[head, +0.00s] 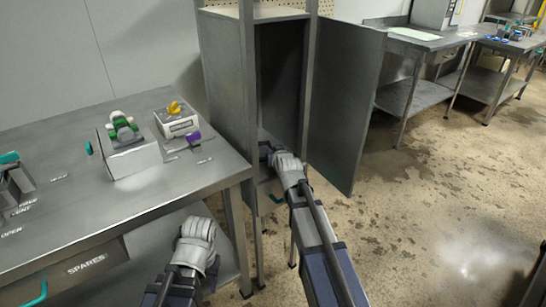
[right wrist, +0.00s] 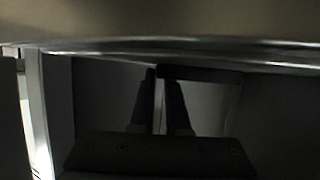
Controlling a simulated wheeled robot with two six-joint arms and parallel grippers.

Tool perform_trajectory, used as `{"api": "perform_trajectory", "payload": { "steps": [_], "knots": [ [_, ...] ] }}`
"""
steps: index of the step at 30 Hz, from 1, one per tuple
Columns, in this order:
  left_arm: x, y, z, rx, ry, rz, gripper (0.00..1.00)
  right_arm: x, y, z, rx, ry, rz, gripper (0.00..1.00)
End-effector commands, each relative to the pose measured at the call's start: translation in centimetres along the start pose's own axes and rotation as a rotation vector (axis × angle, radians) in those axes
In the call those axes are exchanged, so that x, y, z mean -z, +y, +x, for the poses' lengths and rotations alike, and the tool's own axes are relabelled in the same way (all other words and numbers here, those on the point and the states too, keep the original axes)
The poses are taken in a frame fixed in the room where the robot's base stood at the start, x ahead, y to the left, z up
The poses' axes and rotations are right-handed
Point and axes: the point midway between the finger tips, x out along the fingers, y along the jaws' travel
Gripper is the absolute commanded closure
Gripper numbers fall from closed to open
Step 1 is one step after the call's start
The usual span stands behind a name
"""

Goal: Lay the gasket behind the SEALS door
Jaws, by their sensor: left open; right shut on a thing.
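The tall grey cabinet (head: 228,80) stands at the middle with its door (head: 345,105) swung wide open to the right. I can read no SEALS label on it. My right gripper (head: 271,152) reaches into the lower part of the cabinet opening. It is shut on a small dark piece that looks like the gasket, mostly hidden in the head view. In the dark right wrist view the fingers (right wrist: 160,105) meet a dark bar (right wrist: 205,74), which may be that piece. My left gripper (head: 204,232) is open and low, in front of the steel bench; its fingertips are hard to see.
The steel bench (head: 85,205) at left carries a box with a green-topped part (head: 123,128), a white box with a yellow knob (head: 176,117) and a purple item (head: 193,136). A SPARES drawer (head: 85,263) is below. Floor right of the door is clear.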

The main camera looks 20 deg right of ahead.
Motion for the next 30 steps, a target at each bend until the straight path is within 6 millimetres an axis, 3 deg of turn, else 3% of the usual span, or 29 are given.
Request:
{"api": "perform_trajectory", "payload": {
  "steps": [8, 9, 17, 30],
  "knots": [
    [0.01, 0.01, 0.15, 0.001, 0.0, 0.0, 0.56, -0.15, 0.0, 0.06, 0.0, -0.001, -0.001, 1.0],
    [0.01, 0.0, 0.09, 0.001, 0.0, 0.0, 0.56, -0.1, 0.0, 0.04, 0.0, -0.001, -0.001, 0.84],
    [0.0, -0.01, 0.03, 0.001, 0.0, 0.0, 0.56, -0.05, 0.0, 0.02, 0.0, -0.001, -0.001, 0.56],
    [-0.03, -0.05, -0.54, 0.0, 0.0, 0.0, 0.56, 0.23, 0.0, -0.82, 0.0, -0.001, 0.0, 0.56]
  ]
}}
